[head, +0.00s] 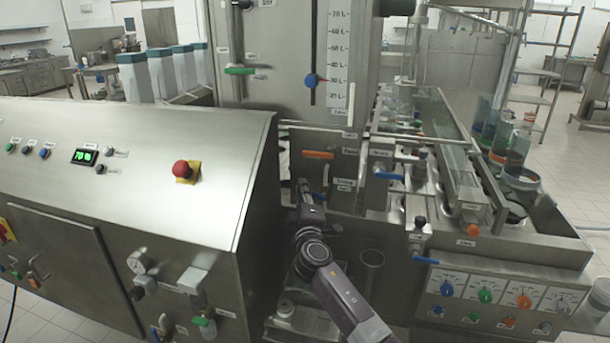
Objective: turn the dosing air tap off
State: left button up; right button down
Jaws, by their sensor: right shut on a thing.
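My right arm comes in from the bottom right, and its gripper (306,192) points into the recess beside the filler's front panel. The gripper is shut at the taps under the tank. What it holds is small and mostly hidden by the gripper; it appears to be a tap handle. My left gripper is out of view.
The steel control cabinet (130,170) with a red emergency button (181,168) stands close on the left. A blue-handled tap (388,175) sits to the right of the gripper. The conveyor (450,160) and a knob panel (500,295) fill the right side.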

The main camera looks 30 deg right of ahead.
jog(key=n+p, duration=0.1)
jog(key=f+n+p, duration=0.1)
jog(key=p, duration=0.1)
jog(key=shift+w+a+f+n+g+y, duration=0.1)
jog(key=shift+f+n+g+y, duration=0.05)
jog(key=shift+n+g+y, duration=0.2)
jog(key=shift+f+n+g+p, duration=0.25)
jog(key=shift+f+n+p, duration=0.2)
jog(key=shift+f+p, duration=0.1)
jog(key=shift+y, duration=0.25)
jog(key=c, duration=2)
grip_release()
jog(key=shift+r, duration=0.1)
jog(key=v, duration=1.2)
jog(key=shift+a, duration=0.1)
